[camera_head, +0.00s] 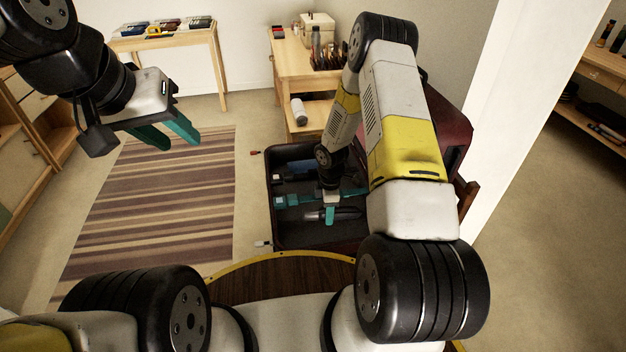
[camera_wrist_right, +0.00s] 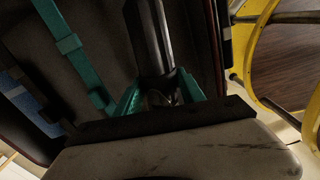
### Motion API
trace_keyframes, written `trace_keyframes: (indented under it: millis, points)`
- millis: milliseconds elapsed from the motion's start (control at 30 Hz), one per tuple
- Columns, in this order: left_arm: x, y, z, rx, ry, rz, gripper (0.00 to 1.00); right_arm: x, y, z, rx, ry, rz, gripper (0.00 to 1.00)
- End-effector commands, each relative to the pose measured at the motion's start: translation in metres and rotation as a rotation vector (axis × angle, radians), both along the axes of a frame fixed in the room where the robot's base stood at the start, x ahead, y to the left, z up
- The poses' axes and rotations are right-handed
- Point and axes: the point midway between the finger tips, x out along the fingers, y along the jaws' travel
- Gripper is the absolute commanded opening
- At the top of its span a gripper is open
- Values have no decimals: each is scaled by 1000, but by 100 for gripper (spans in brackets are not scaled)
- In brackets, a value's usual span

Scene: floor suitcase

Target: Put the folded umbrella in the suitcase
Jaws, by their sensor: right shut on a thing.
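The suitcase (camera_head: 290,236) lies open on the floor, with a dark inside and teal straps. The folded umbrella (camera_head: 348,213) is dark and slim, and shows low over the suitcase's inside, near its front part. My right gripper (camera_head: 330,213) is shut on the umbrella; in the right wrist view the umbrella (camera_wrist_right: 149,38) stands out from between the teal fingers (camera_wrist_right: 160,92). I cannot tell whether the umbrella touches the suitcase floor. My left gripper (camera_head: 181,143) is open and empty, high over the striped rug, away from the suitcase.
The suitcase's reddish lid (camera_head: 455,125) stands up on the right, partly behind my right arm. A wooden desk (camera_head: 285,62) with a lower shelf stands behind the suitcase. A striped rug (camera_head: 150,200) lies to the left. Small items lie on the floor beside the suitcase.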

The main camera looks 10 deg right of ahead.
Motion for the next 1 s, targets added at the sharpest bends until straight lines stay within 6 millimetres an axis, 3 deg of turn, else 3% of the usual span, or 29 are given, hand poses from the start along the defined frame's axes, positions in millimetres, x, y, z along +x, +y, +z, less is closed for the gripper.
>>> trace_keyframes:
  millis: [200,400,667,800,1000]
  points:
    - [0,0,0,0,0,0,36,8,-2,-20,-3,-2,136,0]
    - [0,0,0,0,0,0,36,7,-2,-57,-3,-2,136,0]
    - [0,0,0,0,0,0,36,8,-2,-79,-2,-3,134,0]
    - [0,0,0,0,0,0,36,7,-3,-100,-3,-2,134,0]
    - [0,0,0,0,0,0,36,8,-3,-105,-3,-5,133,0]
